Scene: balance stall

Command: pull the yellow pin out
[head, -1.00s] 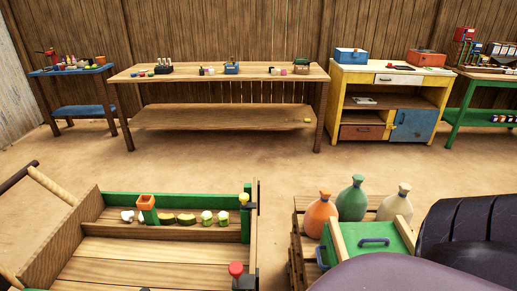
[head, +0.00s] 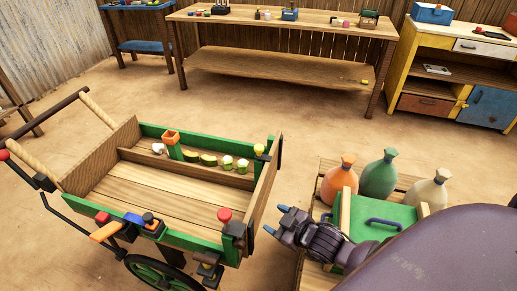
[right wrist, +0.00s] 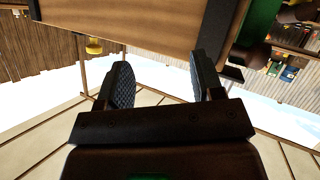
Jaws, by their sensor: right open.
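The yellow pin (head: 259,149) has a rounded yellow head. It stands upright at the far right corner of the wooden cart (head: 140,188), beside the end board (head: 262,197). Its lower part is hidden. My right gripper (head: 276,220) is open and empty, to the right of the end board and nearer to me than the pin. In the right wrist view, the open fingers (right wrist: 163,80) point toward the board. A yellow knob (right wrist: 94,47), apparently the pin, shows there at the upper left, outside the fingers. My left gripper is not in view.
Open floor (head: 300,125) lies between cart and workbench (head: 285,69).

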